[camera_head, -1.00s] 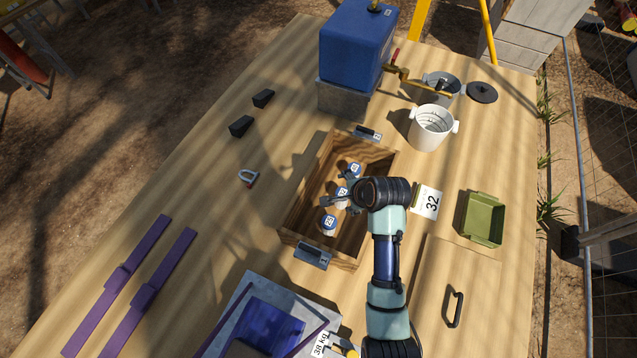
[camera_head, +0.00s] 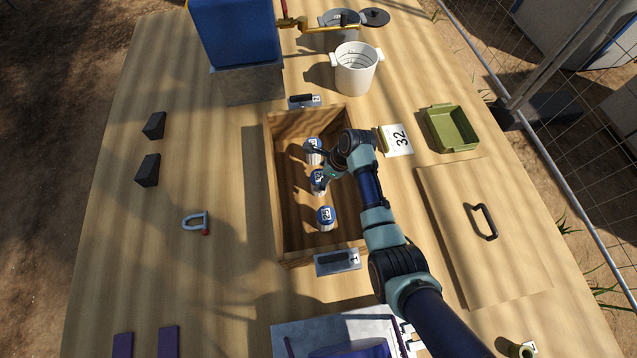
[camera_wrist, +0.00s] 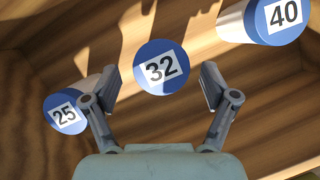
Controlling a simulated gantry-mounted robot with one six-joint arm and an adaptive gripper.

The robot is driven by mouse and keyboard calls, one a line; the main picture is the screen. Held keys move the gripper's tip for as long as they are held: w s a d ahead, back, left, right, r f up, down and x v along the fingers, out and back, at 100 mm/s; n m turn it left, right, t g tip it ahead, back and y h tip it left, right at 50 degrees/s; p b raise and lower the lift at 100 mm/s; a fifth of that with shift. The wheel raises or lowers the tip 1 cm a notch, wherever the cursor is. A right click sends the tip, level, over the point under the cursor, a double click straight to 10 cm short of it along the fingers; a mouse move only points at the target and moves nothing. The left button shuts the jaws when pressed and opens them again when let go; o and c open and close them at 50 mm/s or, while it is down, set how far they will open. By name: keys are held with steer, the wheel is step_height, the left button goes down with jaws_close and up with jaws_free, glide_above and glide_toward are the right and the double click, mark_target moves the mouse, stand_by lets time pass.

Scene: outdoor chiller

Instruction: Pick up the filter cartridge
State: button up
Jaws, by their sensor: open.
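Three white filter cartridges with blue caps and white number labels stand in the wooden box (camera_head: 277,215). In the wrist view the 32 cartridge (camera_wrist: 161,68) is in the middle, the 25 cartridge (camera_wrist: 66,114) at left and the 40 cartridge (camera_wrist: 275,20) at upper right. My gripper (camera_head: 324,172) is over the box at the middle cartridge (camera_head: 318,187). In the wrist view my open gripper (camera_wrist: 160,82) has one finger on each side of the 32 cap, with gaps visible. My wrist partly covers the box's right side in the head view.
A card marked 32 (camera_head: 398,140) lies right of the box. A green tray (camera_head: 450,130), a white bucket (camera_head: 357,70) and a blue tank (camera_head: 236,35) stand around it. A wooden lid (camera_head: 455,245) lies at right. The box walls are close around the cartridges.

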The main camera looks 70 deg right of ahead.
steer(key=b+x, duration=0.3)
steer(key=x, duration=0.1)
steer(key=shift+w+f, duration=0.15)
steer(key=shift+f, duration=0.2)
steer(key=shift+r, duration=0.1)
steer(key=c, duration=1.3)
step_height(320, 180, up, 20)
steer(key=p, duration=1)
steer(key=shift+d, duration=0.1)
steer(key=shift+c, duration=0.2)
